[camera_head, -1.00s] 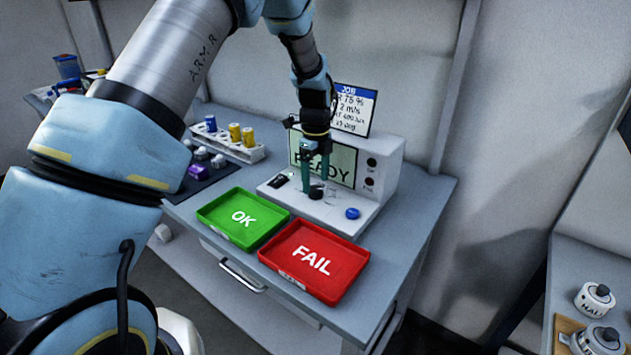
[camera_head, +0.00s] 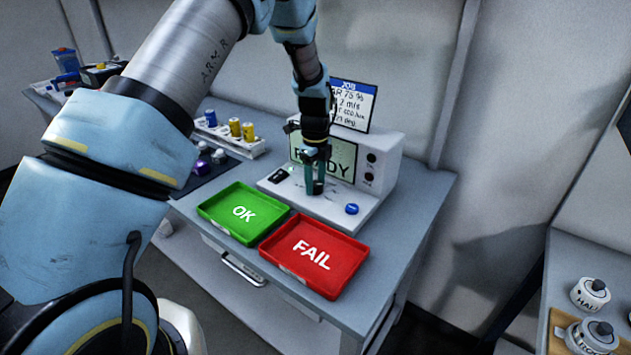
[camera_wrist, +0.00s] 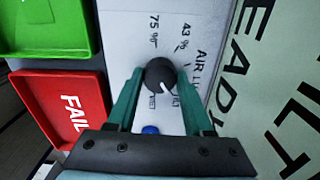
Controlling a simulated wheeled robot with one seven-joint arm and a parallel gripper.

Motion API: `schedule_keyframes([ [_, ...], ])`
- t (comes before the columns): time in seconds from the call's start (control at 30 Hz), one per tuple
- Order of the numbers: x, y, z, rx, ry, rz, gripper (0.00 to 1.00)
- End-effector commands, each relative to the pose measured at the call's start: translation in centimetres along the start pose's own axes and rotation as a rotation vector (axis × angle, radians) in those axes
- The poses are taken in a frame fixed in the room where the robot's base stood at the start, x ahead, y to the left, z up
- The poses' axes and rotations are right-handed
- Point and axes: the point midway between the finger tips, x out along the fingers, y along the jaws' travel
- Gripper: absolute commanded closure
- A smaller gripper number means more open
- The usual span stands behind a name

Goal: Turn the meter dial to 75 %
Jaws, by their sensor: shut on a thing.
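The meter is a white console (camera_head: 378,150) with a lit screen on the bench. Its dark round dial (camera_wrist: 160,72) shows in the wrist view, with a white pointer mark toward the picture's bottom right. Prints reading "75 %" (camera_wrist: 153,30) and "43 %" (camera_wrist: 183,36) are on the panel above the dial in that view. My gripper (camera_wrist: 160,84) is shut on the dial, one green finger on each side. In the head view my gripper (camera_head: 315,186) stands upright over the console's front shelf, and its fingers partly hide the dial.
A blue button (camera_head: 352,209) sits right of the dial. A green OK tray (camera_head: 208,211) and a red FAIL tray (camera_head: 340,285) lie in front. A rack (camera_head: 258,149) with batteries stands left. A job card (camera_head: 354,105) stands behind.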

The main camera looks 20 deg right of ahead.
Motion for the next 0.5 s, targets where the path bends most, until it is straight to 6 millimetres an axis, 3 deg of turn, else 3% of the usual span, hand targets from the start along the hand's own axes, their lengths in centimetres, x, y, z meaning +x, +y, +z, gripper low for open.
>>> schedule_keyframes([
  [0.03, -0.01, 0.0, -0.01, 0.0, 0.0, 0.0, 0.72],
  [0.3, -0.02, 0.0, -0.01, 0.0, 0.0, 0.0, 1.0],
  [0.5, 0.01, -0.01, -0.01, -0.01, 0.0, 0.0, 1.0],
])
